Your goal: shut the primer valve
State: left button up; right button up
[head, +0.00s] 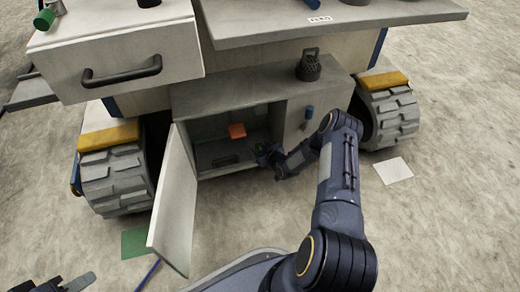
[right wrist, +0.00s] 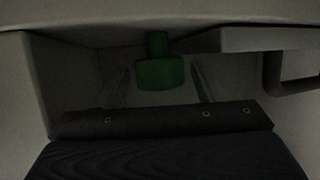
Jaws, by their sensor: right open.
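A green knob with a narrower stem above it (right wrist: 160,73) shows in the right wrist view, inside a dim recess; it may be the primer valve, but no label shows. My right gripper (head: 264,153) reaches into the right part of the open cabinet. Its two fingers (right wrist: 161,88) are open, one on each side of the green knob in the picture. I cannot tell whether they touch it. In the head view the knob is mostly hidden by the gripper. My left gripper (head: 77,284) is partly in view at the bottom left, away from the cabinet.
The cabinet door (head: 174,205) stands open at the left. An orange block (head: 237,131) is inside the cabinet. A blue handle (head: 309,112) is on the cabinet's right front. A drawer (head: 120,55) overhangs at upper left. A dark handle (right wrist: 290,83) shows at the wrist view's right.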

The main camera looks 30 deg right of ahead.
jog(key=shift+c, duration=0.3)
jog(key=c, duration=0.9)
